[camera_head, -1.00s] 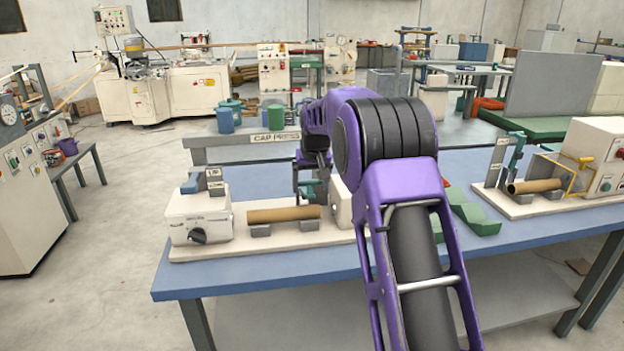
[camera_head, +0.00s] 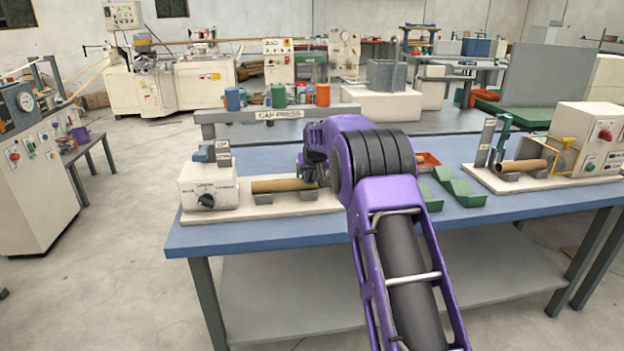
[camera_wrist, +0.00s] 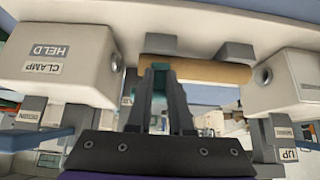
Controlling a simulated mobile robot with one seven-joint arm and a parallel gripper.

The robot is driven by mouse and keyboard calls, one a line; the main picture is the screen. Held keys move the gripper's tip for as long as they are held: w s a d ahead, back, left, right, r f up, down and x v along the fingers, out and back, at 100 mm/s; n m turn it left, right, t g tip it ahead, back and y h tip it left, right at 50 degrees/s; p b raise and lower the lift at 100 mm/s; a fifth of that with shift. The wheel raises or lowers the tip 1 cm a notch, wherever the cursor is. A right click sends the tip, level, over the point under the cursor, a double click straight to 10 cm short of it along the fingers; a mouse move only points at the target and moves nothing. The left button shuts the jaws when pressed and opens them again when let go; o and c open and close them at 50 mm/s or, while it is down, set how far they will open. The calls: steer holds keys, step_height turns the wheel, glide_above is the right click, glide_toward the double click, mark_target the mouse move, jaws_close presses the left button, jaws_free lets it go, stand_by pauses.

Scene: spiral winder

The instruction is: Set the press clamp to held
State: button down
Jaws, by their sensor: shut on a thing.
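The cap press (camera_head: 208,184) stands at the left of the blue bench, with a brown tube (camera_head: 283,185) lying on its cradles. My gripper is mostly hidden behind my purple arm in the head view, just at the tube's right end. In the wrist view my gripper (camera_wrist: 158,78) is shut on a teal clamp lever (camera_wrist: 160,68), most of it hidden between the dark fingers. The tube (camera_wrist: 200,73) runs just beyond the fingers. The wrist picture is upside down; a cream block (camera_wrist: 75,60) at left carries a plate reading CLAMP HELD.
Another tube station (camera_head: 585,140) stands at the bench's right end. The bench front is clear.

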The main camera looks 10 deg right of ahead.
steer(key=shift+s+f, duration=0.1)
steer(key=shift+f, duration=0.45)
steer(key=c, duration=0.7)
jaws_free()
steer(key=shift+o, duration=2.5)
steer(key=shift+s+r, duration=0.15)
steer(key=shift+r, duration=0.3)
steer(key=shift+o, duration=1)
steer(key=v, duration=1.7)
steer(key=shift+p, duration=0.45)
steer(key=shift+r, duration=0.1)
